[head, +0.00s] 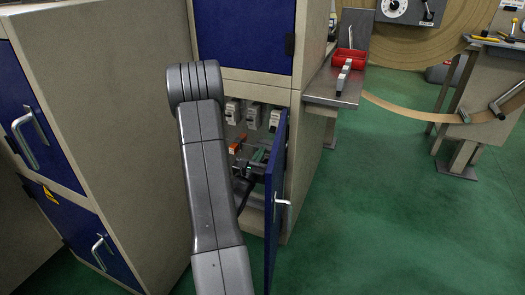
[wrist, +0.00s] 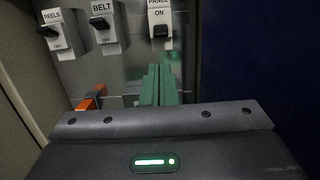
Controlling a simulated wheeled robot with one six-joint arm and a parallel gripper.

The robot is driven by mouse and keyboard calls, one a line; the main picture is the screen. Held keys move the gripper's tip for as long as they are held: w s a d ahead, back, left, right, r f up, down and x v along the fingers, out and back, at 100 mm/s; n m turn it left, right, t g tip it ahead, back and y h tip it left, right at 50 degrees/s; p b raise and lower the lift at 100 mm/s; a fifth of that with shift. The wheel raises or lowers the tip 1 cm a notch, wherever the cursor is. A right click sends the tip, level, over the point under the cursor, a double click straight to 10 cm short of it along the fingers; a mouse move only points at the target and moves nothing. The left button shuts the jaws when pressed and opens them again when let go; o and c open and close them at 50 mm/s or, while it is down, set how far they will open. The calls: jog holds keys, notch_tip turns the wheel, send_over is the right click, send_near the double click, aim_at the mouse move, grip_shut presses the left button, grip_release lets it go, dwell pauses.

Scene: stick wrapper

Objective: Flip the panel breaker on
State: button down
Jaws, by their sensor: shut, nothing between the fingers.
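The panel breaker (wrist: 160,24) is the rightmost of three labelled breakers in the wrist view. Its dark lever sits low, below the visible word ON. In the head view the panel breaker (head: 274,120) shows at the right, next to the open door. My gripper (wrist: 157,70) has green fingers, shut and empty. The fingertips lie below the panel breaker in the wrist view and appear apart from it. In the head view my gripper (head: 260,155) is inside the lower cabinet, partly hidden by the door and my arm.
The reels breaker (wrist: 52,30) and belt breaker (wrist: 104,26) have levers up, with OFF visible below. An orange part (wrist: 92,98) lies left of my fingers. The blue cabinet door (head: 275,195) stands open close on the right. The green floor (head: 390,220) farther right is clear.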

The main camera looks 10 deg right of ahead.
aim_at(273, 130)
jog(key=x, duration=0.8)
jog(key=shift+r, duration=0.1)
jog(key=shift+s+r+g, duration=0.1)
jog(key=shift+g, duration=0.2)
